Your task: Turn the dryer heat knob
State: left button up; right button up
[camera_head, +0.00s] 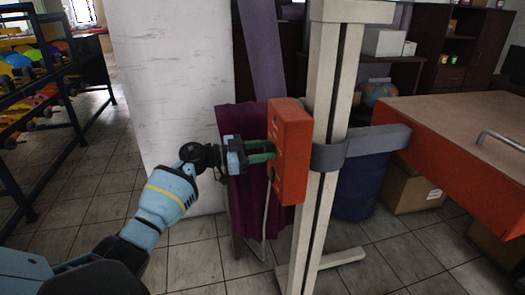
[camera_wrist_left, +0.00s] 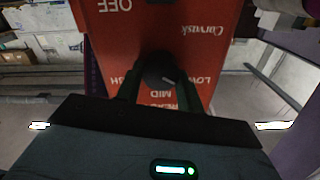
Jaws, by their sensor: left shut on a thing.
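The dryer control box (camera_head: 294,150) is an orange-red case fixed to a cream upright post (camera_head: 330,95). In the left wrist view, its face (camera_wrist_left: 115,25) shows upside-down lettering, including OFF, LOW and MID. A dark round heat knob (camera_wrist_left: 160,68) with a light pointer line sits on that face. My left gripper (camera_head: 268,152) reaches the box from the left. Its two fingers stand on either side of the knob and are shut on it, as the left wrist view (camera_wrist_left: 158,85) shows. The knob is hidden in the head view. My right gripper is not in view.
A cable (camera_head: 266,215) hangs below the box. A blue bin (camera_head: 358,190) and a carton (camera_head: 408,190) stand behind. A rack (camera_head: 45,85) is at the left; floor before it is clear.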

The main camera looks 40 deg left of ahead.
pick_arm(q)
jog(key=shift+m, duration=1.3)
jog(key=m, duration=0.2)
jog(key=shift+f+m, duration=0.1)
jog(key=shift+m, duration=0.2)
jog(key=m+b, duration=0.2)
jog(key=m, duration=0.4)
jog(key=m+b, duration=0.3)
jog(key=m, duration=0.3)
jog(key=m+b, duration=0.3)
jog(key=m, duration=0.3)
jog(key=shift+s+d+f, duration=0.1)
jog(key=shift+f, duration=0.25)
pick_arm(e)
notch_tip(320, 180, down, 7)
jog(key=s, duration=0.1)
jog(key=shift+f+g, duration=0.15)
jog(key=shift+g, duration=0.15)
pick_arm(q)
jog(key=shift+r+m, duration=0.1)
jog(key=shift+m, duration=0.3)
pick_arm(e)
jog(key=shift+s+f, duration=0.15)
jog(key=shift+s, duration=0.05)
pick_arm(q)
jog(key=o, duration=1)
